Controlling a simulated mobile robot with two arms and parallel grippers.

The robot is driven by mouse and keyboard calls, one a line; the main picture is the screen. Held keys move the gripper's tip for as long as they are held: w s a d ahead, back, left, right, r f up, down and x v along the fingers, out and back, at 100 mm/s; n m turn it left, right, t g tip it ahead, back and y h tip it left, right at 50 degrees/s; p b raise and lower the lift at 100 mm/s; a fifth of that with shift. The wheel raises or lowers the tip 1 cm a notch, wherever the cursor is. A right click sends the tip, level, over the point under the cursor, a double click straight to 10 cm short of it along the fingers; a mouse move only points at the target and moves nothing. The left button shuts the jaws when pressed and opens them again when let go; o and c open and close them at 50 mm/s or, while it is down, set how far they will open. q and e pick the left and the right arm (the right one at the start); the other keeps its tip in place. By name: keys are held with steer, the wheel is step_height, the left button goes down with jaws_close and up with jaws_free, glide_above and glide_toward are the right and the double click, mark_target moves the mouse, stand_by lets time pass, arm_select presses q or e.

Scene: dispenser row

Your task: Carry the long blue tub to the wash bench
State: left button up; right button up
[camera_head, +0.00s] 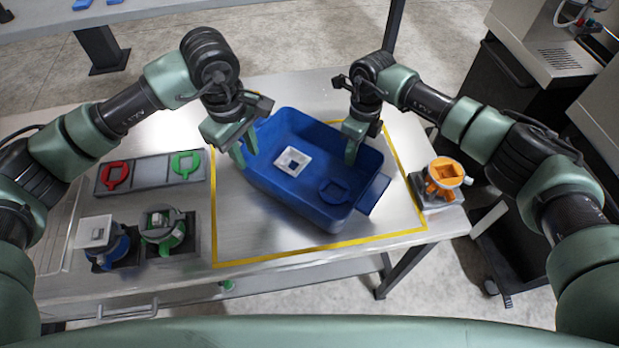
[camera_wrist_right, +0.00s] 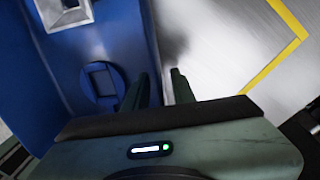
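The long blue tub (camera_head: 290,195) lies at a slant on the metal table, inside a yellow outline. It holds a white square piece (camera_head: 291,161) and a blue ring-shaped piece (camera_head: 334,192). My left gripper (camera_head: 244,150) is at the tub's left end, its fingers apart around the rim. My right gripper (camera_head: 352,150) is at the far right side of the tub. In the right wrist view, its fingers (camera_wrist_right: 163,88) stand either side of the blue tub wall (camera_wrist_right: 148,40), with a bright gap beside the wall.
Left of the tub are a grey tray (camera_head: 151,175) with red and green rings, a blue-and-white device (camera_head: 100,240) and a green one (camera_head: 167,232). An orange device (camera_head: 442,180) stands close to its right. Another table (camera_head: 150,8) is at the back left, across open floor.

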step_height(320, 180, up, 12)
steer(key=shift+w+d, duration=0.3)
steer(key=shift+w, duration=0.1)
stand_by(0.5)
